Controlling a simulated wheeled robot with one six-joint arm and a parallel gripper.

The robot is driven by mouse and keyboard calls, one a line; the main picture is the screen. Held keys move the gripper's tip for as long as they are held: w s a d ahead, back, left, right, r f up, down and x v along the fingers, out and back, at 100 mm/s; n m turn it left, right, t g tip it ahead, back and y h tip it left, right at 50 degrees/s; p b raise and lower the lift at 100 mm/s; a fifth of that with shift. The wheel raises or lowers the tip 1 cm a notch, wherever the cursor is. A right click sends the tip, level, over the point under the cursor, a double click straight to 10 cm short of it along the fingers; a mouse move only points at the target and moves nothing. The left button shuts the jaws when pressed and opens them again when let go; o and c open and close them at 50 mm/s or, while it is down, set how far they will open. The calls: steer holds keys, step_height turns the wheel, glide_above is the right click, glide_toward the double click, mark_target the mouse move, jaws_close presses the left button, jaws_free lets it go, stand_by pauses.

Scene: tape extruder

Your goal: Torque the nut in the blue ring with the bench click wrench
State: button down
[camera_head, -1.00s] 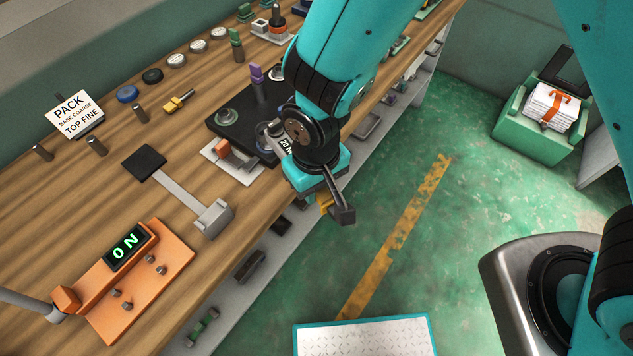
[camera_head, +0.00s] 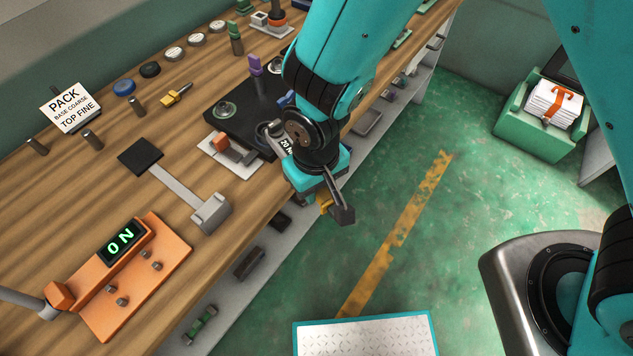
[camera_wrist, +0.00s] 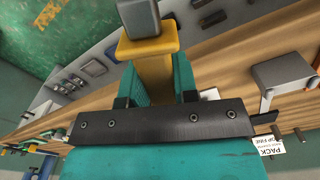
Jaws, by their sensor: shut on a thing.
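The wrench's grey end and yellow collar (camera_wrist: 151,62) stand out from the jaws in the wrist view. Its labelled part reaches toward the near edge of a black plate (camera_head: 237,131) on the bench; I cannot tell whether it touches. A small blue patch (camera_head: 286,98) shows at the plate's right, mostly hidden behind my arm; it may be the blue ring. No nut in it is visible. A grey-green ring (camera_head: 224,110) sits on the plate's left.
A purple-topped post (camera_head: 255,66) stands by the plate. A white pad with an orange block (camera_head: 229,149) lies in front. A grey hammer-shaped tool (camera_head: 211,213) and an orange fixture reading "ON" (camera_head: 133,275) are nearer.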

steer(key=shift+a, duration=0.1)
steer(key=a+m, duration=0.1)
steer(key=s+a+m, duration=0.1)
steer(key=a, duration=0.1)
steer(key=shift+s, duration=0.2)
stand_by(0.5)
steer(key=a+m, duration=0.2)
steer(key=a, duration=0.1)
steer(key=shift+s+a+p, duration=0.1)
steer(key=shift+s+p, duration=0.2)
steer(key=shift+s, duration=0.1)
steer(key=shift+s+a+m, duration=0.15)
steer(key=shift+a+m, duration=0.95)
steer(key=shift+a, duration=0.55)
